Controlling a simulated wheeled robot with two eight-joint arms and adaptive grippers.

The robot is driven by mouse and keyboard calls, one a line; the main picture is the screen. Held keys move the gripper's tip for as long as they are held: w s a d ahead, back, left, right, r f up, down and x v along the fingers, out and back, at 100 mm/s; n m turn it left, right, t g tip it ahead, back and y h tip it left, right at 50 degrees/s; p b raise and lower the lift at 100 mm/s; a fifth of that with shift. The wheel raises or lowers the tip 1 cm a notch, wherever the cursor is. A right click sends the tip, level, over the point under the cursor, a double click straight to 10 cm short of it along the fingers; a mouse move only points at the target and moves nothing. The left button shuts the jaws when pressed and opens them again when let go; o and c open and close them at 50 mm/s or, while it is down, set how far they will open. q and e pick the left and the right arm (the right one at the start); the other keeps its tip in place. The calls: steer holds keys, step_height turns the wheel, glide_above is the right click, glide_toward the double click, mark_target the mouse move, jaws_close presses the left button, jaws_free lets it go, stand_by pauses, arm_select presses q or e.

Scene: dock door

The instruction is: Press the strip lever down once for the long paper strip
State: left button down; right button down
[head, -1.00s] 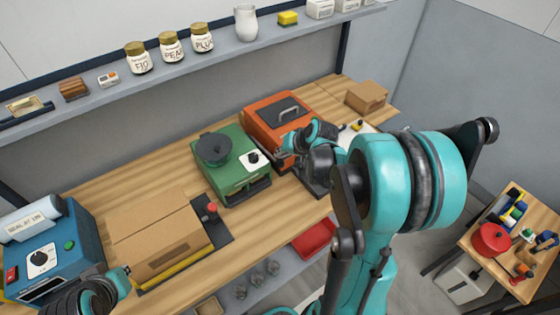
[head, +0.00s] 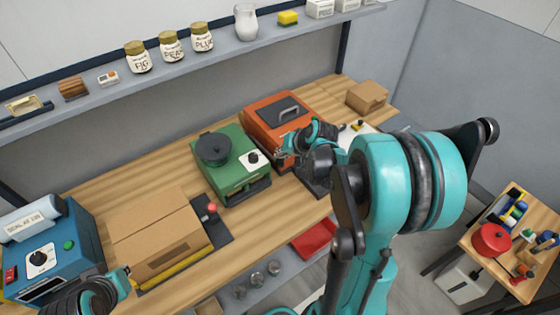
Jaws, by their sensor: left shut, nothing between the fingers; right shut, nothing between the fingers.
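A small red-knobbed lever (head: 212,208) stands on a dark plate (head: 222,231) just right of the cardboard box. A green machine (head: 233,177) with a black round top and a white dial panel sits behind it. I cannot tell which part is the strip lever, and I see no paper strip. My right gripper (head: 281,155) is shut and empty at the orange machine's front; my arm partly hides that area, and contact is unclear. My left gripper (head: 127,271) is shut and empty near the box's front left corner.
A cardboard box (head: 150,228) lies on the wooden bench (head: 97,191), beside a blue machine (head: 50,254) at left. A small carton (head: 367,96) stands at the far right end. Jars line the wall shelf (head: 110,96). A side table holds a red pot (head: 491,239).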

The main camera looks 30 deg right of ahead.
mark_target(283, 165)
steer(key=shift+f, duration=0.3)
steer(key=shift+s+f+b, duration=0.25)
steer(key=shift+f+b, duration=1.05)
steer(key=shift+f, duration=0.05)
steer(key=shift+s+f+b, duration=0.2)
steer(key=shift+f+b, duration=1.05)
steer(key=shift+f, duration=0.05)
stand_by(2.1)
steer(key=shift+r, duration=0.15)
stand_by(0.5)
steer(key=shift+w+r+p, duration=0.25)
steer(key=shift+r+p, duration=0.95)
steer(key=shift+r, duration=0.3)
steer(key=shift+w+r+p, duration=0.2)
steer(key=shift+r+p, duration=1)
steer(key=shift+r, duration=0.3)
steer(key=shift+w+r+p, duration=0.2)
steer(key=shift+r+p, duration=0.75)
steer(key=shift+r, duration=0.3)
steer(key=shift+w+r+p, duration=0.15)
steer(key=shift+r+p, duration=0.8)
steer(key=shift+r, duration=0.3)
steer(key=shift+f, duration=0.1)
